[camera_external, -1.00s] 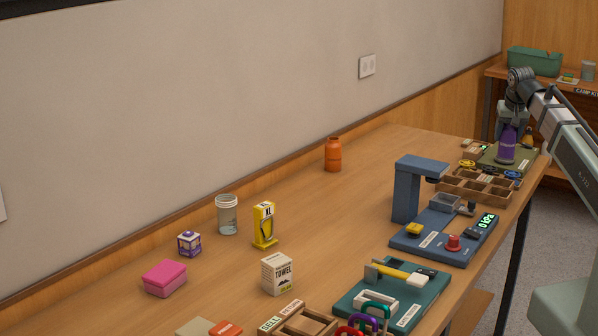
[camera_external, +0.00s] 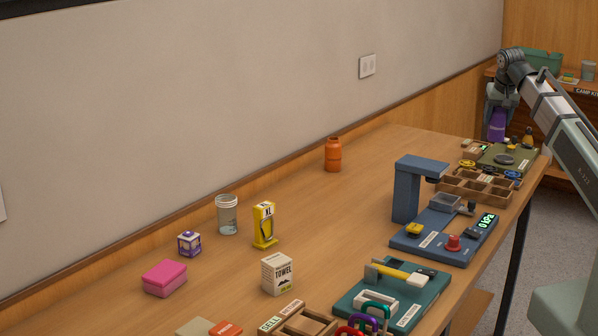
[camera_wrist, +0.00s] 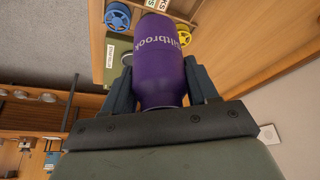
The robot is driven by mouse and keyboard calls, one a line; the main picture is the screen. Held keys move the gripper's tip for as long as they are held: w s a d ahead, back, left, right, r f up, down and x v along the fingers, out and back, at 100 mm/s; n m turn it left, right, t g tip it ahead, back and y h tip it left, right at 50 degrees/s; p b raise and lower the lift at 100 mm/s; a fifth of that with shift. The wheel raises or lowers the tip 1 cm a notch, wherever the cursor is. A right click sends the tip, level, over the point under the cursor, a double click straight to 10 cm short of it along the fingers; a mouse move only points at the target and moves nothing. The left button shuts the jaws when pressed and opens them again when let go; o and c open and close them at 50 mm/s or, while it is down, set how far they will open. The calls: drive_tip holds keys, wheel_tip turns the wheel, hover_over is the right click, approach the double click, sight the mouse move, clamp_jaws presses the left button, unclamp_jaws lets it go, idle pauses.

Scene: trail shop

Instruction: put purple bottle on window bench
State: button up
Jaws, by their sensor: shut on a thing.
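The purple bottle (camera_external: 497,123) is held up at the far end of the long table in the external view. In the wrist view the purple bottle (camera_wrist: 158,60) sits between the two dark fingers, with pale lettering on its side. My gripper (camera_external: 497,103) is shut on it; the gripper also shows in the wrist view (camera_wrist: 160,88). The bottle is raised above the green mat (camera_external: 522,158), which has a dark round pad on it. I cannot pick out the window bench with certainty.
The long table (camera_external: 350,215) holds an orange bottle (camera_external: 333,155), a blue stand (camera_external: 407,190), a wooden divided tray (camera_external: 470,191) and a teal board (camera_external: 425,300). The table's middle left is fairly clear.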

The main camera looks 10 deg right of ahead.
drive_tip(key=a+n+y, duration=0.1)
drive_tip(key=a+n, duration=0.3)
drive_tip(key=a, duration=2.1)
drive_tip(key=s+a+n+y, duration=0.15)
drive_tip(key=s+a, duration=0.35)
drive_tip(key=a, duration=0.7)
drive_tip(key=s+a+n, duration=0.2)
drive_tip(key=s+a, duration=0.4)
drive_tip(key=a, duration=0.6)
drive_tip(key=s+a+n+g+y, duration=0.1)
drive_tip(key=s+a+n, duration=0.1)
drive_tip(key=s+a, duration=0.95)
drive_tip(key=s+a+n+y, duration=0.1)
drive_tip(key=s+a+n, duration=0.1)
drive_tip(key=s+a, duration=1)
drive_tip(key=s+a+n+g, duration=0.1)
drive_tip(key=s+a+n, duration=0.4)
drive_tip(key=s, duration=1.2)
drive_tip(key=shift+w+a+f+m, duration=0.1)
drive_tip(key=shift+a+f+m, duration=0.3)
drive_tip(key=shift+f, duration=2.35)
drive_tip(key=shift+w+a+f+m, duration=0.15)
drive_tip(key=shift+f+m, duration=0.35)
drive_tip(key=shift+f, duration=2.2)
drive_tip(key=shift+w+a+f+m, duration=0.1)
drive_tip(key=shift+a+f+m, duration=0.3)
drive_tip(key=shift+f, duration=2.35)
drive_tip(key=shift+d+f, duration=0.1)
drive_tip(key=shift+d, duration=0.05)
